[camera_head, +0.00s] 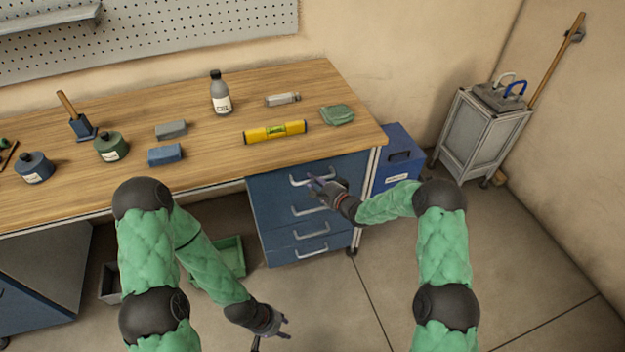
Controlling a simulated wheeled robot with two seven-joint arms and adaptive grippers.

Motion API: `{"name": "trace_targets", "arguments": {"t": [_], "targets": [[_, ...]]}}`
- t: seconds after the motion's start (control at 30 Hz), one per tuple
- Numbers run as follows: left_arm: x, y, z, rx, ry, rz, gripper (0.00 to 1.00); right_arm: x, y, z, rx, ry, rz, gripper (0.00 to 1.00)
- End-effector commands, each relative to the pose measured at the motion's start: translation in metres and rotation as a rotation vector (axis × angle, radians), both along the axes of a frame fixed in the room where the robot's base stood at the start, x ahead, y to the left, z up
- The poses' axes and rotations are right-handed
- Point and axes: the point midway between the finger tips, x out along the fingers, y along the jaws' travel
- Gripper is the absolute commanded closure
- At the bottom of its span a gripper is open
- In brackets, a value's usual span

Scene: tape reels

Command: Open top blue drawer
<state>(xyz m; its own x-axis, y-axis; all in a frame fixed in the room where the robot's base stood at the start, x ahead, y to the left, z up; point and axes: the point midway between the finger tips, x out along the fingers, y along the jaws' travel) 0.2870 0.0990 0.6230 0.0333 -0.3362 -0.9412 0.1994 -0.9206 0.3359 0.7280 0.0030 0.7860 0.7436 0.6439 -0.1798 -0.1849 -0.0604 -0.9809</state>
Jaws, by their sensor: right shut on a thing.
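The blue drawer unit (276,230) stands under the right end of the workbench, with its drawers stacked one above another. The top blue drawer (268,190) has a pale bar handle (297,181) and looks flush or nearly flush with the unit. My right gripper (316,186) reaches in from the right and is shut on this handle; its fingers and wrist hide part of the handle and drawer front. My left gripper (284,328) hangs low over the floor, away from the drawers, with its fingers apart and nothing visible between them.
The wooden benchtop (210,150) holds a yellow level (275,132), a grey bottle (220,95) and a green cloth (338,115). A green crate (232,258) sits under the bench. Floor in front is clear.

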Motion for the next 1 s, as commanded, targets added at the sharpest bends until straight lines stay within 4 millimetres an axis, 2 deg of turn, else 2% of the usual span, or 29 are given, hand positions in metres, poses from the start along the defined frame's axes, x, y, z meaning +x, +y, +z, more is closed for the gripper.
{"name": "trace_targets", "arguments": {"t": [0.27, 0.7, 1.0], "targets": [[0.0, 0.0, 0.019, 0.0, 0.0, 0.0, 0.6, -0.05, -0.017, 0.001, 0.001, 0.009, -0.002, 1.0], [0.0, 0.0, 0.045, 0.0, 0.0, 0.0, 0.6, -0.165, -0.054, 0.001, 0.002, 0.009, -0.003, 1.0], [0.0, 0.0, 0.052, 0.0, 0.0, 0.0, 0.6, -0.228, -0.075, 0.0, 0.002, 0.006, -0.003, 1.0]]}}
